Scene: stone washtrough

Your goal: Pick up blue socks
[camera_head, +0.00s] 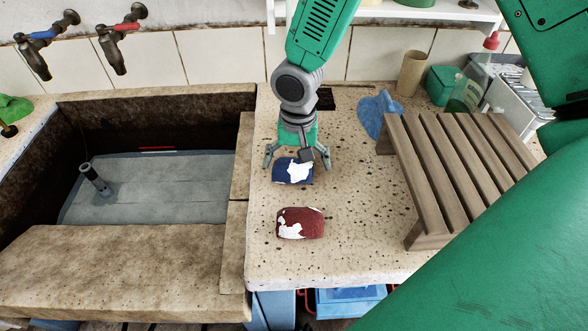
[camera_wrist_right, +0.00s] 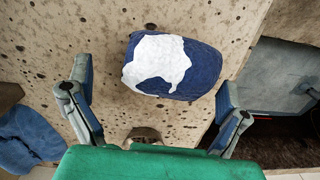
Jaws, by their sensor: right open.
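The blue socks (camera_head: 285,174), a folded bundle with a white patch, lie on the speckled stone counter right of the basin. They also show in the right wrist view (camera_wrist_right: 205,72), upper middle. My right gripper (camera_head: 297,160) is open at the far side of the blue socks in the head view. In the right wrist view its fingers (camera_wrist_right: 155,82) are spread wide, with the blue bundle ahead of and between them, nearer the right finger. I see no grip on it; the exact height above it is unclear. My left gripper is not in view.
A red and white bundle (camera_head: 310,223) lies nearer on the counter. The stone basin (camera_head: 130,265) is to the left. The counter's front is clear.

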